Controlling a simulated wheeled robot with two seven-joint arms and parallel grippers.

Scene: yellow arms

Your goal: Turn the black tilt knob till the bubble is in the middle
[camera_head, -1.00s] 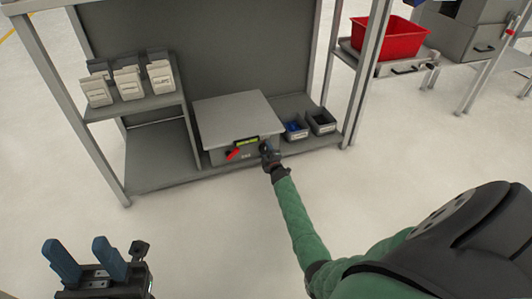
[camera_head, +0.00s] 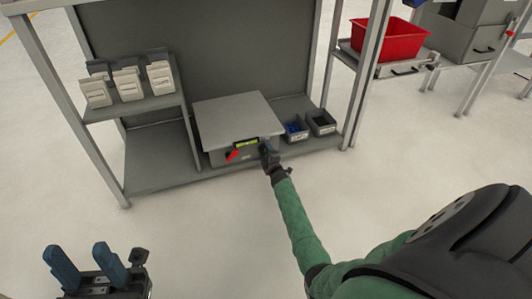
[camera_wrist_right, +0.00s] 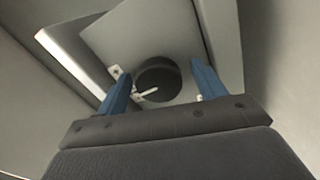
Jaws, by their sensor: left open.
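The black tilt knob (camera_wrist_right: 158,82) with a white pointer shows in the right wrist view between the two blue fingers of my right gripper (camera_wrist_right: 162,88). Gaps show on both sides of the knob, so the gripper is open. In the head view my right gripper (camera_head: 268,154) is at the right of the front of a grey box (camera_head: 235,118) and hides the knob. A yellow-green vial (camera_head: 246,143) shows on the box front; the bubble is too small to make out. My left gripper (camera_head: 88,268) is open and empty at the lower left.
A red handle (camera_head: 233,155) sticks out left of the vial. Two small bins (camera_head: 321,123) stand right of the box, one holding blue parts. White card-like packs (camera_head: 129,84) stand on a shelf at the left. Rack posts (camera_head: 365,75) flank the bench.

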